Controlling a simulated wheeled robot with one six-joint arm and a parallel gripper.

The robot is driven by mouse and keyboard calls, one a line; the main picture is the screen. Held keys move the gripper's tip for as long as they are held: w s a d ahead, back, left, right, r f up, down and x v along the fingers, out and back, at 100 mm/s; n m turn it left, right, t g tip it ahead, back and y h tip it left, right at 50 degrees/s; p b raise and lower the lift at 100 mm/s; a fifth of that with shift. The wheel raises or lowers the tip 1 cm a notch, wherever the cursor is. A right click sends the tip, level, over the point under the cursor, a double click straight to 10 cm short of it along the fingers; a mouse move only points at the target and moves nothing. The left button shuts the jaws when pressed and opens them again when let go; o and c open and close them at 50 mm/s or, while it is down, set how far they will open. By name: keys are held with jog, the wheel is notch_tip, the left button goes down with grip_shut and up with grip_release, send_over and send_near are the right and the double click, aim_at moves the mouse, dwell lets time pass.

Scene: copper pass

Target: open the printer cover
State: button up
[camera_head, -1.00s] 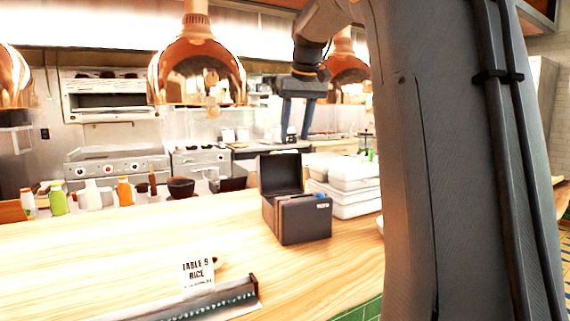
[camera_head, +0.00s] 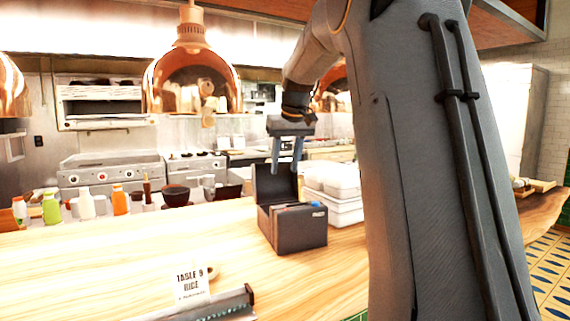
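The printer is a dark box (camera_head: 299,229) on the wooden counter, with a small blue spot on its top right. Its cover (camera_head: 274,183) stands raised at the back, so the printer looks open. My gripper (camera_head: 286,171) hangs from above with two bluish fingers pointing down, spread apart with a gap between them. The fingertips overlap the raised cover's upper right part in the picture. I cannot tell whether they touch it. Nothing shows between the fingers.
White stacked containers (camera_head: 338,190) stand right behind the printer. A table sign (camera_head: 190,284) and a dark rail (camera_head: 215,306) lie in front on the counter (camera_head: 110,250). Copper heat lamps (camera_head: 193,85) hang above. Bottles (camera_head: 86,206) line the back left.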

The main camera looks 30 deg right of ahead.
grip_shut()
dwell(1.2)
grip_release()
jog(key=v, duration=0.7)
jog(key=shift+s+r+b, duration=0.2)
jog(key=shift+r+b, duration=0.15)
jog(key=shift+b, duration=0.05)
